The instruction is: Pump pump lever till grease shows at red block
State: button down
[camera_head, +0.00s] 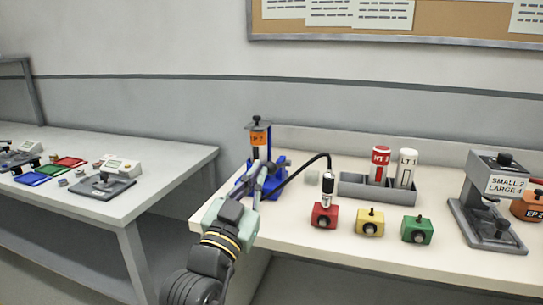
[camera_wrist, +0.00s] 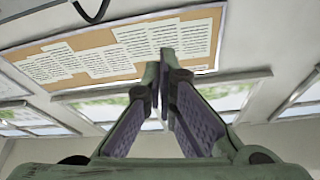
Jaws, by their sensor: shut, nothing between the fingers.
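The blue grease pump (camera_head: 277,187) stands at the left end of the right-hand bench, with an orange label (camera_head: 260,138) reading EP 2. My gripper (camera_head: 262,168) is in front of the pump, fingers pointing up; it hides part of the pump. I cannot make out the pump lever, or whether my gripper touches it. In the wrist view the fingers (camera_wrist: 166,58) are together and empty. No grease is distinguishable at the red block.
Yellow (camera_head: 369,222) and green (camera_head: 417,229) blocks stand right of the red one. Behind them a grey tray (camera_head: 352,186) holds a red and a white cartridge. A grey press (camera_head: 490,200) stands further right. A second bench (camera_head: 160,160) is at left, beyond a gap.

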jog(key=shift+w, duration=0.1)
jog(key=p+x, duration=0.4)
jog(key=x, duration=0.5)
jog(key=shift+w+a+f, duration=0.1)
jog(key=shift+w+f, duration=0.15)
jog(key=shift+f, duration=0.65)
jog(key=shift+w+a+f, duration=0.1)
jog(key=shift+w+f, duration=0.15)
jog(key=shift+f, duration=0.65)
